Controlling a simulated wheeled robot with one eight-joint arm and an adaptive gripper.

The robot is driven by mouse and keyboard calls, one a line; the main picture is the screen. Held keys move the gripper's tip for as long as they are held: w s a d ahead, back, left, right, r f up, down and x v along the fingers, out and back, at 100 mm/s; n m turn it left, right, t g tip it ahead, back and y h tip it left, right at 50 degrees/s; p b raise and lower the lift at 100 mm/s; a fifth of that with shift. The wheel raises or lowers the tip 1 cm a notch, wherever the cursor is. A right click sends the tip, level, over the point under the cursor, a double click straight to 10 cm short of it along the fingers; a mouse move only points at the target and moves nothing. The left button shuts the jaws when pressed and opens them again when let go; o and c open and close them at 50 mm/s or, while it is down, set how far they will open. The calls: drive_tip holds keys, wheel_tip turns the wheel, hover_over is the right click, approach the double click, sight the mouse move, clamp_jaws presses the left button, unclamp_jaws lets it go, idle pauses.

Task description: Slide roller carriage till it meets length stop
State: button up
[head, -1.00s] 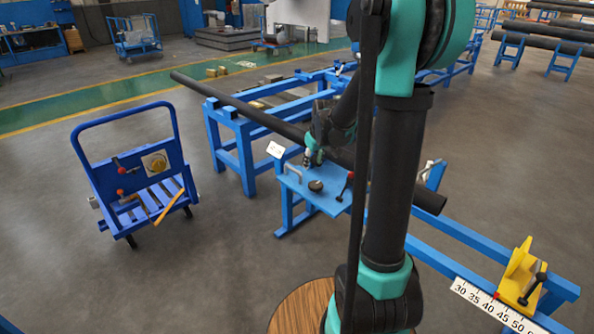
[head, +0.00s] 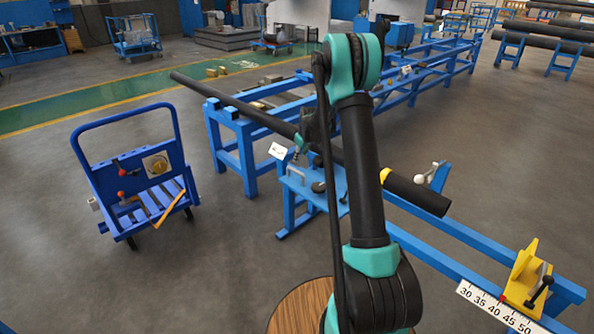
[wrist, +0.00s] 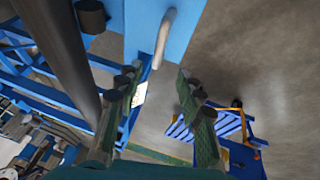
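A blue plate on a stand beside the pipe, which I take to be the roller carriage, shows in the head view (head: 304,191). It carries a grey U-shaped handle (head: 296,172) and a round black knob (head: 318,187). The length stop, a yellow bracket (head: 521,275) with a black clamp lever, stands at lower right by a white number scale (head: 497,307). My gripper (head: 296,154) is just above the handle, partly hidden by my arm. In the wrist view my gripper (wrist: 157,75) is open and empty, with the handle (wrist: 164,38) just past the fingertips, apart from them.
A long black pipe (head: 235,103) lies along the blue frame (head: 240,140), its near end (head: 432,196) short of the yellow stop. A white-ball lever (head: 420,178) stands behind this end. A blue trolley (head: 135,175) stands at left. The floor between is clear.

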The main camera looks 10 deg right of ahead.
sight(297, 171)
drive_tip(key=x, duration=1.2)
drive_tip(key=shift+f, duration=0.35)
clamp_jaws()
